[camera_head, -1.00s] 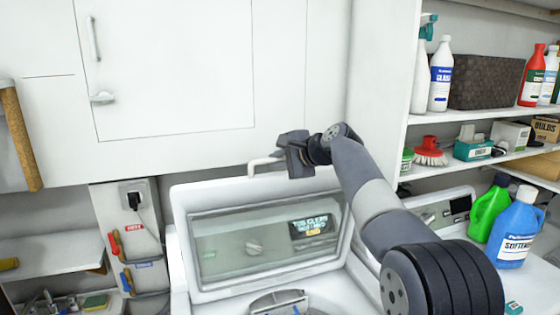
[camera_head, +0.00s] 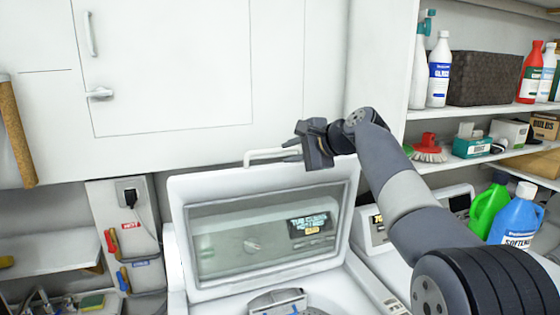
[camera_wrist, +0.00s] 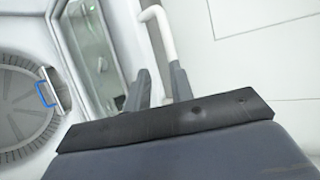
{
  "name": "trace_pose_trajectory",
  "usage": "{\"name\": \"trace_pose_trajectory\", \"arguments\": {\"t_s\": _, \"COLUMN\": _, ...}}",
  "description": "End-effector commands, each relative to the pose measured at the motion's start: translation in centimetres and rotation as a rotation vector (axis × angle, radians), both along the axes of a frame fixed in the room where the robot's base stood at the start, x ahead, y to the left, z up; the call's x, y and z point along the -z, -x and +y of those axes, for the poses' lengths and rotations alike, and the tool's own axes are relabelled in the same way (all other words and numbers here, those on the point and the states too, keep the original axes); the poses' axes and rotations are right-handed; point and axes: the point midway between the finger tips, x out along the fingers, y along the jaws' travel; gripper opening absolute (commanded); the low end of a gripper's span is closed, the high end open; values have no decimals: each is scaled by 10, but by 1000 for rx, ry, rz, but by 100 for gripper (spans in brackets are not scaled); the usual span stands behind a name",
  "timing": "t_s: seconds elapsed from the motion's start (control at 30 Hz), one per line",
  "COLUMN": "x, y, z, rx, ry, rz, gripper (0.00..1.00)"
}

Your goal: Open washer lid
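The washer lid (camera_head: 180,190) stands raised and near upright, with its tinted window facing me. A white bar handle (camera_head: 262,153) runs along its top edge. The handle also shows in the wrist view (camera_wrist: 160,30), close to my fingers. My gripper (camera_head: 294,147) is at the right end of the handle. In the wrist view my gripper (camera_wrist: 160,88) has its two fingers apart, with a gap between them. The handle's lower end meets or passes behind the right finger; contact is unclear. Below the lid, the washer's drum (camera_wrist: 25,105) is open to view.
A white cabinet (camera_head: 165,70) is close behind the lid. Shelves at right hold bottles, a dark basket (camera_head: 485,78) and a red brush (camera_head: 428,148). A blue softener bottle (camera_head: 515,218) and a green jug (camera_head: 488,208) stand at lower right, near my arm.

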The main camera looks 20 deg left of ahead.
Motion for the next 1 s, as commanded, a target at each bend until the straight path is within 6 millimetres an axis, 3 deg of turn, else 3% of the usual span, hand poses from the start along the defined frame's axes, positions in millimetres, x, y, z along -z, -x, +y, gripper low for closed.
{"name": "trace_pose_trajectory", "arguments": {"t_s": 0.23, "x": -15, "y": 18, "z": -31, "rx": 2, "ry": 1, "rz": 0, "gripper": 22}}
{"name": "trace_pose_trajectory", "arguments": {"t_s": 0.6, "x": -19, "y": 22, "z": -37, "rx": 0, "ry": 2, "rz": 1, "gripper": 22}}
{"name": "trace_pose_trajectory", "arguments": {"t_s": 0.7, "x": -17, "y": 22, "z": -37, "rx": 0, "ry": 5, "rz": 0, "gripper": 16}}
{"name": "trace_pose_trajectory", "arguments": {"t_s": 0.87, "x": 4, "y": 17, "z": -42, "rx": 10, "ry": 89, "rz": -16, "gripper": 3}}
{"name": "trace_pose_trajectory", "arguments": {"t_s": 1.0, "x": 48, "y": 9, "z": -57, "rx": 24, "ry": 278, "rz": -54, "gripper": 0}}
